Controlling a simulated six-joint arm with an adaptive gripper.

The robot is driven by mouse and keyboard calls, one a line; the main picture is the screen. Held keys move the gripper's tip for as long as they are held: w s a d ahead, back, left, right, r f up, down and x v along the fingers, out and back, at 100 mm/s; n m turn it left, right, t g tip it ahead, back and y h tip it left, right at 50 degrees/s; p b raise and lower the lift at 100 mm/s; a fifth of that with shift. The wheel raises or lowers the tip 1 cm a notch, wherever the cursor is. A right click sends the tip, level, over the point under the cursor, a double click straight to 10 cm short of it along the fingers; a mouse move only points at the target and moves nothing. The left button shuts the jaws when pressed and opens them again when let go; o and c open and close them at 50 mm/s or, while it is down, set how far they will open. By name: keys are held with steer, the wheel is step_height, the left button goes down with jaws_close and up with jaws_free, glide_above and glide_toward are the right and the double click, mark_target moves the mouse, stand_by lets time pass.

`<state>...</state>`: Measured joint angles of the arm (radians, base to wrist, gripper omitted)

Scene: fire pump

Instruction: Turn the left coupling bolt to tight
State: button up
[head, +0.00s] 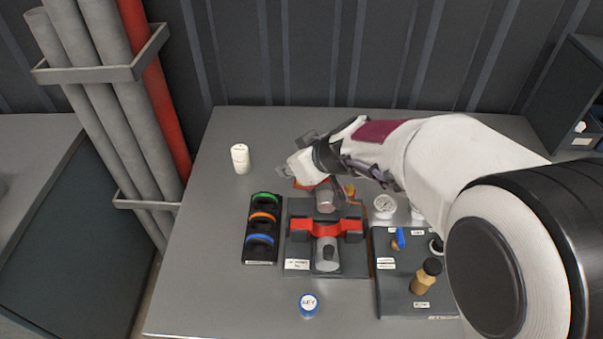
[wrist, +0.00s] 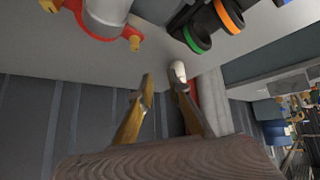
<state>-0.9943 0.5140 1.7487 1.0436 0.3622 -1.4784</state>
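The red coupling shows in the wrist view (wrist: 95,33) around a pale cylinder, with a brass bolt at each end. The bolt nearer the ringed rack, the left one in the head view, is the left coupling bolt (wrist: 135,42); in the head view my gripper and arm largely cover this area. The other brass bolt (wrist: 48,5) is cut by the wrist frame's edge and shows in the head view (head: 350,189). My gripper (wrist: 162,82) is open, with nothing seen between its fingertips. It is apart from the left bolt, above the table's far part (head: 300,160).
A rack with green, orange and blue rings (head: 262,228) stands left of the red-clamped fixture (head: 327,228). A white bottle (head: 240,158) stands back left, a blue-capped container (head: 308,305) in front. A gauge and valve panel (head: 405,290) is at right.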

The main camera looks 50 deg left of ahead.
steer(key=shift+w+d+m+h, duration=0.25)
steer(key=shift+w+m+h, duration=0.35)
steer(key=shift+h, duration=0.15)
steer(key=shift+w+d+m+h, duration=0.25)
steer(key=shift+w+m+h, duration=0.3)
steer(key=shift+h, duration=0.15)
steer(key=shift+w+d+m+h, duration=0.25)
steer(key=shift+w+m+h, duration=0.35)
steer(key=shift+h, duration=0.15)
steer(key=shift+f, duration=0.15)
steer(key=shift+t, duration=0.3)
steer(key=shift+x, duration=3.75)
jaws_close()
